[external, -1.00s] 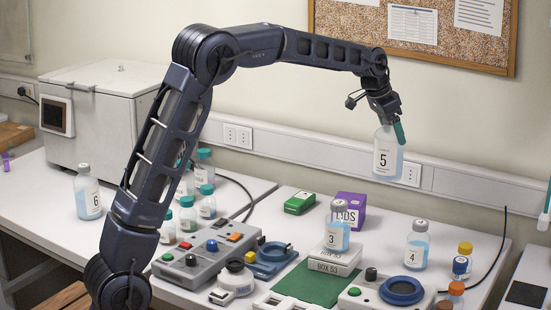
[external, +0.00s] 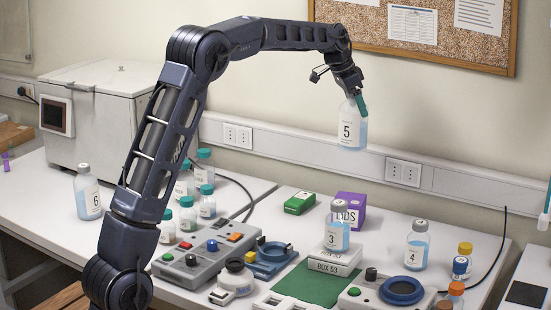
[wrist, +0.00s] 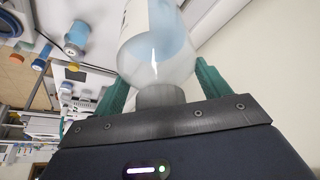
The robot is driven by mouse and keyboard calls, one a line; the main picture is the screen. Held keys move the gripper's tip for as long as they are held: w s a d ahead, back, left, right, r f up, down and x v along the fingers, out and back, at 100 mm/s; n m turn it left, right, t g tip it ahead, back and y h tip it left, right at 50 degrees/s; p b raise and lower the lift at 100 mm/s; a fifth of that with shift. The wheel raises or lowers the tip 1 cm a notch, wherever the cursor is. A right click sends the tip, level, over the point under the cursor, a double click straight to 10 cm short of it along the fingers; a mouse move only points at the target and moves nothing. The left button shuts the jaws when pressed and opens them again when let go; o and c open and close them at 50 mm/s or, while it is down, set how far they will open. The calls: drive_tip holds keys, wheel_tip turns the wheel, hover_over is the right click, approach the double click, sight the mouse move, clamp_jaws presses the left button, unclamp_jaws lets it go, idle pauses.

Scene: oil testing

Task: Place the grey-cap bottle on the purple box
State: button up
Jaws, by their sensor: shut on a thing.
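My gripper (external: 359,100) is shut on the neck of a bottle labelled 5 (external: 352,128), which hangs almost upright in the air above the back of the table. In the wrist view the green fingers of my gripper (wrist: 158,85) sit on both sides of that bottle (wrist: 155,40), and its grey cap (wrist: 160,96) shows between them. The purple box (external: 352,212) stands on the table below the bottle, apart from it. Its front is partly hidden by a bottle labelled 3 (external: 337,232).
Bottle 3 stands on a white box marked BOX 53 (external: 334,267), close in front of the purple box. A green box (external: 299,203) lies to its left, and bottle 4 (external: 416,246) stands to the right. Several teal-capped bottles stand further left. A grey button panel (external: 208,258) lies in front.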

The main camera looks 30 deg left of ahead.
wheel_tip(320, 180, down, 16)
drive_tip(key=shift+r, duration=0.25)
idle(0.4)
drive_tip(key=shift+f, duration=0.15)
drive_tip(key=o, duration=1.7)
drive_tip(key=shift+o, duration=0.2)
